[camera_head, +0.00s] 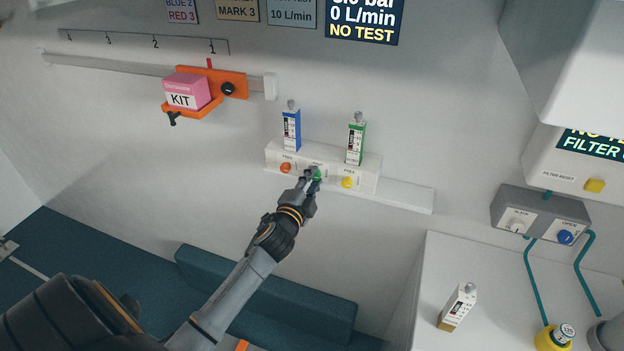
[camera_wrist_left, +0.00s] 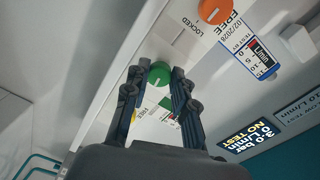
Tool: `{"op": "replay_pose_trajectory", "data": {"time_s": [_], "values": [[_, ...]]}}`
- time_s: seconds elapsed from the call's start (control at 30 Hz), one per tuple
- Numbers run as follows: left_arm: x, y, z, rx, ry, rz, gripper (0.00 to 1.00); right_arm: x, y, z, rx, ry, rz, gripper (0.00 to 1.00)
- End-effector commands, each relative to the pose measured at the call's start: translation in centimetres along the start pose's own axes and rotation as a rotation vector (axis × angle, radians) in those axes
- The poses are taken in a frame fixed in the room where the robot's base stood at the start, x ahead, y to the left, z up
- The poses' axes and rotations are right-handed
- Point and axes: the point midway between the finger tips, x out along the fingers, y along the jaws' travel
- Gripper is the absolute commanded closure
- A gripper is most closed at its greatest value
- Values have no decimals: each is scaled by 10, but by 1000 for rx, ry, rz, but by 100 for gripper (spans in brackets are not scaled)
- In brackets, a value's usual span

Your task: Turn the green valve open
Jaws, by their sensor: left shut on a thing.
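The green valve (camera_head: 316,175) is a small round knob in the middle of a white wall block (camera_head: 369,184), between an orange knob (camera_head: 285,168) and a yellow knob (camera_head: 348,182). My left gripper (camera_head: 313,180) reaches it from below and partly covers it. In the left wrist view the green valve (camera_wrist_left: 159,72) sits between the two fingertips of my left gripper (camera_wrist_left: 158,77), which is shut on it. The orange knob (camera_wrist_left: 213,11) beside it has a tag reading LOCKED. The valve's exact turn angle is hard to tell. My right gripper is not in view.
A blue cartridge (camera_head: 291,131) and a green cartridge (camera_head: 356,140) stand above the block. A pink kit box (camera_head: 186,90) sits on an orange rail holder at left. The wall display (camera_head: 364,20) reads 0 L/min, NO TEST. A worktop (camera_head: 450,258) lies at lower right.

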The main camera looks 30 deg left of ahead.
Motion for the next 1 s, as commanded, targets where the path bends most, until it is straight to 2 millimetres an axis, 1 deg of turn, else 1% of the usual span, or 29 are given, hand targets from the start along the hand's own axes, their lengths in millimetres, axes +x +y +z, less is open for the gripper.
{"op": "replay_pose_trajectory", "data": {"time_s": [0.23, 0.7, 0.73, 0.77, 0.8, 0.83, 1.0], "values": [[0, 0, -1, 61, -1, 0, 100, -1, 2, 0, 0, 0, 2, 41], [0, 0, 0, 71, -2, 0, 100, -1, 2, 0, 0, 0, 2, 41], [0, 0, 0, 70, -2, 0, 68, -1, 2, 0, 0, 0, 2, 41], [0, 0, 0, 70, -2, 0, 62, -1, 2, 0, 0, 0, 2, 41], [0, 0, 0, 70, -2, 0, 54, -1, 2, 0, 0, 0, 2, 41], [0, 0, 0, 70, -2, 0, 51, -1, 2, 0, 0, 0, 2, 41], [0, 0, 0, 70, -3, 0, 51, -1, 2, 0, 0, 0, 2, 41]]}}
